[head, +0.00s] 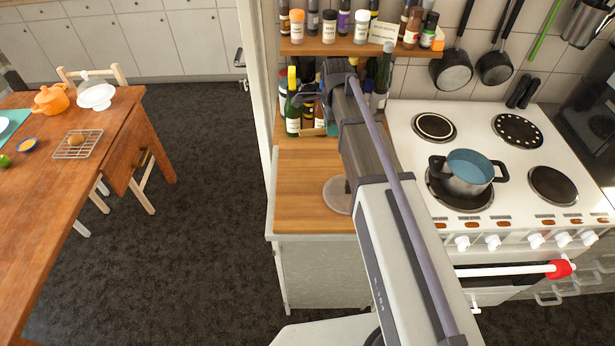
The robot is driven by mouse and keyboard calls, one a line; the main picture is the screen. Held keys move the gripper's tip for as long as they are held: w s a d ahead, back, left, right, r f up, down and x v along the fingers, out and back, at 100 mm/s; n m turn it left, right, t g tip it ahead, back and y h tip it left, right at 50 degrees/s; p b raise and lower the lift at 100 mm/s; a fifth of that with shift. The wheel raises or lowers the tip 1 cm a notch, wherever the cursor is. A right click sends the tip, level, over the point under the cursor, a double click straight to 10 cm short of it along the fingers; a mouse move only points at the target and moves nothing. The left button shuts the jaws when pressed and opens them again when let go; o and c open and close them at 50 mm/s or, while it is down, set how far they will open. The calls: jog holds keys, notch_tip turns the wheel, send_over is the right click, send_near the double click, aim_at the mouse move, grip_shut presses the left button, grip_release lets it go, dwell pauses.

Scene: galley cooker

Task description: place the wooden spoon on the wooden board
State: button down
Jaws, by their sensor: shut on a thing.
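My gripper (309,103) is at the back of the wooden worktop, among the bottles under the spice shelf, and small in the view. It is shut on the wooden spoon (312,132), of which only a short, pale tan piece shows below the jaws. The rest of the spoon is hidden or too small to make out. I cannot pick out a separate wooden board; my arm covers the right part of the worktop (300,180).
A green bottle (292,112) stands close beside my gripper. A spice shelf (335,47) hangs above. A round grey disc (335,196) lies partly behind my arm. The worktop's front left is clear. A blue-lined pot (468,172) stands on the cooker at right.

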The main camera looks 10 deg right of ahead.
jog(key=shift+a+m, duration=0.15)
jog(key=shift+m, duration=0.35)
jog(key=shift+s+d+m, duration=0.1)
jog(key=shift+d+m, duration=0.3)
jog(key=shift+d, duration=0.4)
jog(key=b, duration=0.7)
send_over(332, 157)
notch_tip(332, 157, down, 7)
jog(key=shift+a+r, duration=0.1)
jog(key=shift+r, duration=0.05)
notch_tip(332, 157, down, 4)
jog(key=b, duration=0.3)
jog(key=shift+r, duration=0.35)
jog(key=shift+f, duration=0.25)
jog(key=c, duration=1)
grip_release()
jog(key=shift+r, duration=0.1)
jog(key=shift+o, duration=0.2)
